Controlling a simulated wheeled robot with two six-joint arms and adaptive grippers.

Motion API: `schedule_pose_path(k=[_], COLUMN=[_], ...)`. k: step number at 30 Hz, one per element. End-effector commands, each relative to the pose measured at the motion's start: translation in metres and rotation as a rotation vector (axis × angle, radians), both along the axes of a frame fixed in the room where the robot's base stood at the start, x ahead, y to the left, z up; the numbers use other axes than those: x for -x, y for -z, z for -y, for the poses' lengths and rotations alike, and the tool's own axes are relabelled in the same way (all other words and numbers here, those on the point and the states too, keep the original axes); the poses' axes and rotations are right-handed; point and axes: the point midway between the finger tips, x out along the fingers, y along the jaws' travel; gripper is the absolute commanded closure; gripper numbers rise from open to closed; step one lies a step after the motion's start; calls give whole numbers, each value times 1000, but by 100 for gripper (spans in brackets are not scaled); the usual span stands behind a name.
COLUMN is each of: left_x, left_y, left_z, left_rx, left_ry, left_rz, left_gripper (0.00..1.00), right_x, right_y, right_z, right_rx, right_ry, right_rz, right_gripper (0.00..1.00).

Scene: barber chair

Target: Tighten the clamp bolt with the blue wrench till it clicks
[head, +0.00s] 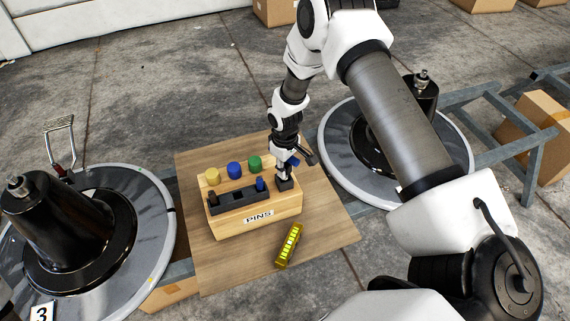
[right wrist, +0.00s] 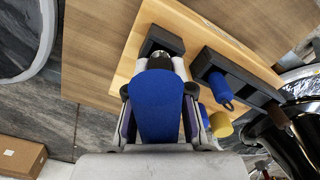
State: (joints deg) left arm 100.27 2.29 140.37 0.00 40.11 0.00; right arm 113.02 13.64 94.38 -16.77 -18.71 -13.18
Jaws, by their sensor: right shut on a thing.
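My right gripper (head: 286,163) is shut on a blue-handled tool (head: 295,160), which I take to be the blue wrench. In the right wrist view its blue handle (right wrist: 155,106) fills the space between the fingers. Its silver end (right wrist: 158,61) points at a small black socket (right wrist: 163,42) on the wooden block. I cannot tell whether it is still seated there. I cannot identify the clamp bolt for certain; metal fittings top the black post at left (head: 17,183) and the one at right (head: 422,77). My left gripper is not in view.
The wooden block (head: 282,212) labelled PINS carries yellow, blue and green pegs. Its black rack (head: 239,203) holds another blue-handled item (head: 261,184). A yellow tool (head: 289,246) lies on the board (head: 330,228). Round grey bases (head: 135,285) flank the board. A metal loop (head: 61,140) stands at left.

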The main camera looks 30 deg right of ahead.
Motion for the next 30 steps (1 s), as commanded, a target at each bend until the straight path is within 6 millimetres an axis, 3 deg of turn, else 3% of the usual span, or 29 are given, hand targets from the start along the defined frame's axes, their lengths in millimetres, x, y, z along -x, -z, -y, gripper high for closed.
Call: schedule_pose_path(k=[11, 12, 14, 15, 25, 30], left_x=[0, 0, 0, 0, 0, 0], left_y=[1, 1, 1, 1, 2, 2], left_z=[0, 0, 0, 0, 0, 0], left_rx=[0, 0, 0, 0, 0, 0], left_ry=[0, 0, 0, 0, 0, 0], left_rz=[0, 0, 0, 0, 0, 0], left_gripper=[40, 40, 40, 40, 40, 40], right_x=[0, 0, 0, 0, 0, -1], right_y=[2, 2, 2, 2, -1, -30], right_z=[0, 0, 0, 0, 0, 0], right_rx=[0, 0, 0, 0, 0, -1], right_ry=[0, 0, 0, 0, 0, 1], right_rz=[1, 1, 1, 1, 1, 4], right_gripper=[100, 75, 54, 49, 49, 49])
